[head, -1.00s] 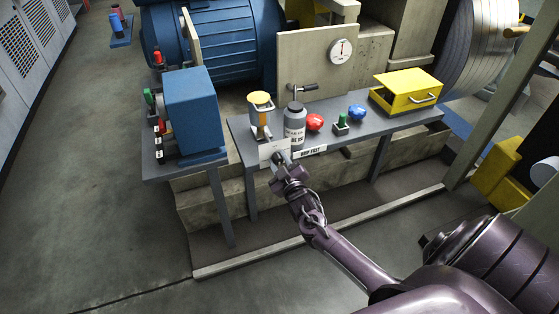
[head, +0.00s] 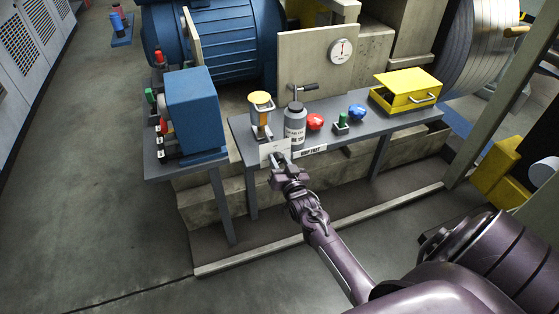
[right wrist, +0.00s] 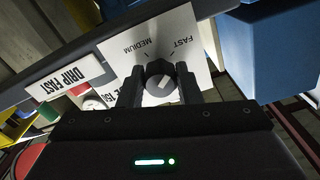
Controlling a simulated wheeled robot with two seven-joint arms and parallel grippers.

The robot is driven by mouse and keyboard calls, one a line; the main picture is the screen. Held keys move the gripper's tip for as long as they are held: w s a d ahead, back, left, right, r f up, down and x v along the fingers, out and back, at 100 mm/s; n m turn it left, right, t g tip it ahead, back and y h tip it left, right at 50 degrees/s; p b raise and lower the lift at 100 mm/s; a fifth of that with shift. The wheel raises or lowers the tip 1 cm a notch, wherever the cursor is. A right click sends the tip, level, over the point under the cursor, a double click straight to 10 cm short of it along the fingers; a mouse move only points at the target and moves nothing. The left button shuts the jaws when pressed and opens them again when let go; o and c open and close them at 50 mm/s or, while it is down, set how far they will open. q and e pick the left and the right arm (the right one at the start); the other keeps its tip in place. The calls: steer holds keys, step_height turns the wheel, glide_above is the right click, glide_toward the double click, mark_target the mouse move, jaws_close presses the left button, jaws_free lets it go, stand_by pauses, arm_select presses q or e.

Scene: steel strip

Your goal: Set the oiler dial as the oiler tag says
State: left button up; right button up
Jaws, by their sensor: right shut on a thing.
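The oiler (head: 261,115), with a yellow cap and amber glass, stands at the left end of the grey bench. Its white dial plate (head: 268,149) is on the bench's front edge; in the right wrist view the plate (right wrist: 183,35) reads MEDIUM and FAST. The dark round dial knob (right wrist: 159,82) sits below those words. My right gripper (head: 279,160) is shut on the knob, one finger on each side. A light mark shows on the knob, but I cannot tell its exact setting. The oiler tag (head: 310,151) reads DRIP FAST, also in the right wrist view (right wrist: 72,77). My left gripper is out of view.
A blue box (head: 195,110) is on a stand to the left.

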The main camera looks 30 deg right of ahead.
steer(key=shift+m, duration=0.8)
steer(key=o, duration=1)
steer(key=shift+c, duration=0.2)
steer(key=v, duration=0.7)
steer(key=shift+s, duration=0.4)
steer(key=shift+a, duration=0.1)
